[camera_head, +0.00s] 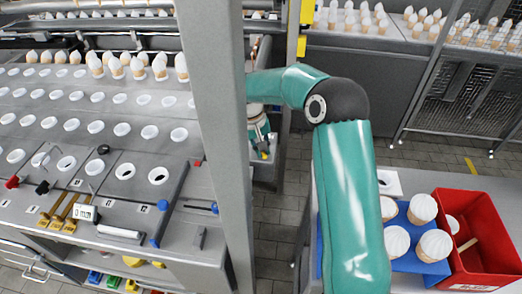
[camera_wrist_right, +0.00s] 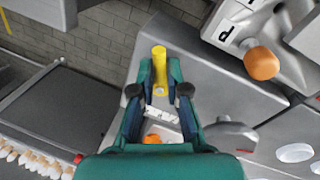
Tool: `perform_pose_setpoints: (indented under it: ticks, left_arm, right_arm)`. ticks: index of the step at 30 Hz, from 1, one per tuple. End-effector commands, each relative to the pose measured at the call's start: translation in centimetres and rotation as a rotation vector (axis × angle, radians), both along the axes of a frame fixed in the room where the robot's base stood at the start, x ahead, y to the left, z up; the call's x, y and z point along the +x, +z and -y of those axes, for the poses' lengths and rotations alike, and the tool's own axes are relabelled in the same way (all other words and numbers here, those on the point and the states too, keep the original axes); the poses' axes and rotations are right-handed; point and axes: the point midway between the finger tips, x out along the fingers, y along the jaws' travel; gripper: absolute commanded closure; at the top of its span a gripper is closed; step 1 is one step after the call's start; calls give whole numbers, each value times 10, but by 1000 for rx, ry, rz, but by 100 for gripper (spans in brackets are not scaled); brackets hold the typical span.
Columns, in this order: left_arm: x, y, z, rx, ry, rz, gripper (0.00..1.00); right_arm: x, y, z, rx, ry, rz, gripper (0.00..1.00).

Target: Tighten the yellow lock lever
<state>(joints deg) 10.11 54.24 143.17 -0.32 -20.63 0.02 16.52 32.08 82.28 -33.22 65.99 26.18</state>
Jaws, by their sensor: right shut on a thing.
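The yellow lock lever (camera_wrist_right: 159,58) stands between the fingertips of my right gripper (camera_wrist_right: 159,78) in the right wrist view. The fingers are closed in on it from both sides, and its rounded end shows beyond them. In the head view my right arm reaches away from the right, and the right gripper (camera_head: 260,139) is small and partly hidden behind a grey post. The lever cannot be made out clearly there. My left gripper is not in view.
A grey post (camera_head: 218,120) stands in the middle of the head view. At left is a panel (camera_head: 120,215) with holes and levers. A red bin (camera_head: 483,262) and blue tray (camera_head: 405,265) with cones stand at right. An orange knob (camera_wrist_right: 261,63) is near the gripper.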

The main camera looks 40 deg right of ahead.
Motion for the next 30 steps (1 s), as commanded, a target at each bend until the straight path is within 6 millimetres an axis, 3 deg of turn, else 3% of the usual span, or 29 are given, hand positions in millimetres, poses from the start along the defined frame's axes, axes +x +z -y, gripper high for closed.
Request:
perform_pose_setpoints:
  ticks: [13, 30]
  left_arm:
    - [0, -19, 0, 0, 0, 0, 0]
    - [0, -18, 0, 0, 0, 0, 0]
  right_arm:
    - [-4, 0, 9, 0, 426, 4, 100]
    - [-4, 2, 23, -1, 948, 3, 100]
